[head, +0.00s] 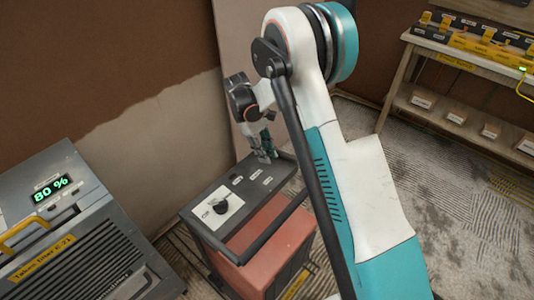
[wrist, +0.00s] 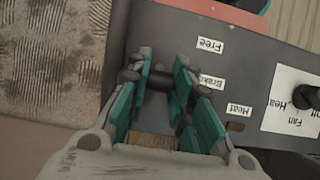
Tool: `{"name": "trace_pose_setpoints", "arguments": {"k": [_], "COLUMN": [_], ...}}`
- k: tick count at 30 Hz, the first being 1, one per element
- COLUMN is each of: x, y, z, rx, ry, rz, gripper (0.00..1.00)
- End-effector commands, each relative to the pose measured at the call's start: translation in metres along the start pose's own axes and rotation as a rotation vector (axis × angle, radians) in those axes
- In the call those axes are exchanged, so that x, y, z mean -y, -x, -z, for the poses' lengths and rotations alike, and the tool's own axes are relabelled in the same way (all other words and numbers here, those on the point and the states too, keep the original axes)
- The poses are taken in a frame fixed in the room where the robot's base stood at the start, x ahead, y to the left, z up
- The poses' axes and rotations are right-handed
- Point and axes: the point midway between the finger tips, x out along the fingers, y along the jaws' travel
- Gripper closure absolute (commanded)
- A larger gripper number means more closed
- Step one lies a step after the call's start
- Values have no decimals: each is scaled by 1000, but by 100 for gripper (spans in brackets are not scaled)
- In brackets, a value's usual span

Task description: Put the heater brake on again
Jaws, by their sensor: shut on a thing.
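The heater (head: 285,245) is a red-bodied cart with a dark grey top panel and a tubular handle frame. My gripper (head: 264,155) is at the far end of that panel. In the wrist view my gripper (wrist: 165,85) has its teal fingers shut on a dark brake lever (wrist: 158,80), which is mostly hidden between them. White labels "Free" (wrist: 210,45), "Brake" (wrist: 211,83) and "Heat" (wrist: 238,109) lie on the panel right of the fingers. The lever looks roughly level with the "Brake" label; its exact setting is hard to tell.
A white plate with a black knob (head: 220,206) sits at the panel's near end. A grey machine (head: 70,225) reading 80 % stands at the left. A wooden shelf (head: 465,65) with boxes stands at the back right. Textured floor (head: 460,200) is open at the right.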

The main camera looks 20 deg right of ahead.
Motion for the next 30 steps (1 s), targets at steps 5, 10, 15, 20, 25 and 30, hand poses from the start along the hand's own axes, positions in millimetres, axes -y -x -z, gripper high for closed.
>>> {"name": "trace_pose_setpoints", "arguments": {"k": [5,10,15,20,25,30], "x": [0,0,0,0,0,0], "y": [0,0,0,0,0,9], "z": [1,1,1,1,1,1], "rx": [9,9,8,8,9,8], "ry": [1,1,1,1,1,1], "rz": [0,0,0,0,0,-1], "gripper": [100,100,65,58,58,58]}}
